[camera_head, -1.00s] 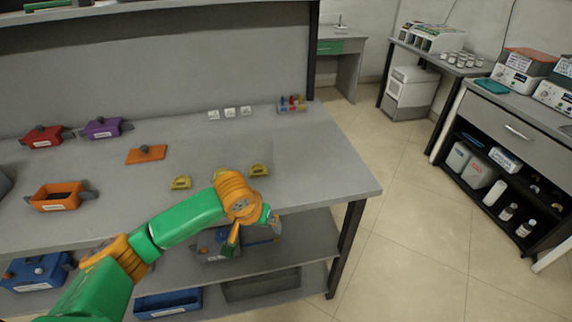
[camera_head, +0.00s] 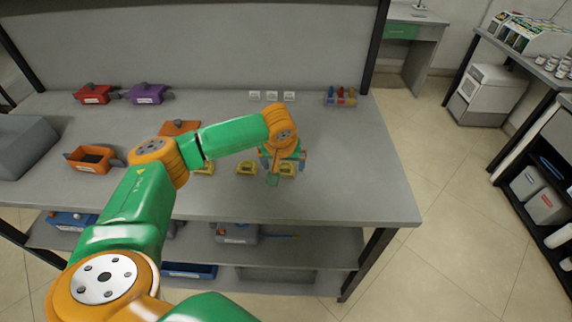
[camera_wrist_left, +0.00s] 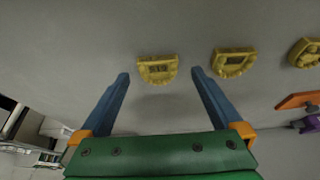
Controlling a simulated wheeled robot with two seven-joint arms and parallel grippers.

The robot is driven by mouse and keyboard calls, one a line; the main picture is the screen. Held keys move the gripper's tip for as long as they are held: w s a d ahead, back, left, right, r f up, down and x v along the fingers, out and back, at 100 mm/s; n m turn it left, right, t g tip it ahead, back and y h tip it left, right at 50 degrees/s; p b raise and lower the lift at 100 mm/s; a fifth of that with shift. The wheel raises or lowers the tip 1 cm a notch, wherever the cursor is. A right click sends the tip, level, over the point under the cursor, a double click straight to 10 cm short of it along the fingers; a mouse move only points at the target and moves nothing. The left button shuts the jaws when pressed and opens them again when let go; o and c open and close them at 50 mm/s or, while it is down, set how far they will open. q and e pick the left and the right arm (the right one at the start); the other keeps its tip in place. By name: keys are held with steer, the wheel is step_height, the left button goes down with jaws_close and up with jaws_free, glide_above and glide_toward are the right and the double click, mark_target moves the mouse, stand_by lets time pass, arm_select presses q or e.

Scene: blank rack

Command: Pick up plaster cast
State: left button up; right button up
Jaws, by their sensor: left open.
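Three small yellow horseshoe-shaped plaster casts lie in a row on the grey table: a left one (camera_head: 204,168), a middle one (camera_head: 246,168) and a right one (camera_head: 288,169). My left gripper (camera_head: 282,163) is open and empty over the right cast, which it partly covers. In the left wrist view the blue fingers (camera_wrist_left: 160,76) point at this cast (camera_wrist_left: 157,70), which shows between and just beyond the tips, apparently untouched. The middle cast (camera_wrist_left: 233,62) and the left cast (camera_wrist_left: 304,53) show to its right there. My right gripper is not in view.
White labelled blocks (camera_head: 272,96) and a rack of coloured items (camera_head: 340,96) stand at the back. The table's right side is clear.

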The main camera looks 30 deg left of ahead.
mark_target(285, 168)
arm_select(q)
steer(key=shift+w+a+f, duration=0.15)
steer(key=shift+w+f, duration=0.05)
steer(key=shift+f, duration=0.45)
steer(key=shift+w+f, duration=0.25)
steer(key=shift+f, duration=0.05)
steer(key=shift+w+f, duration=0.1)
steer(key=shift+w, duration=0.1)
steer(key=shift+c, duration=0.2)
steer(key=shift+s, duration=0.2)
steer(key=c, duration=1.1)
steer(key=shift+c, duration=1.3)
steer(key=shift+w, duration=0.1)
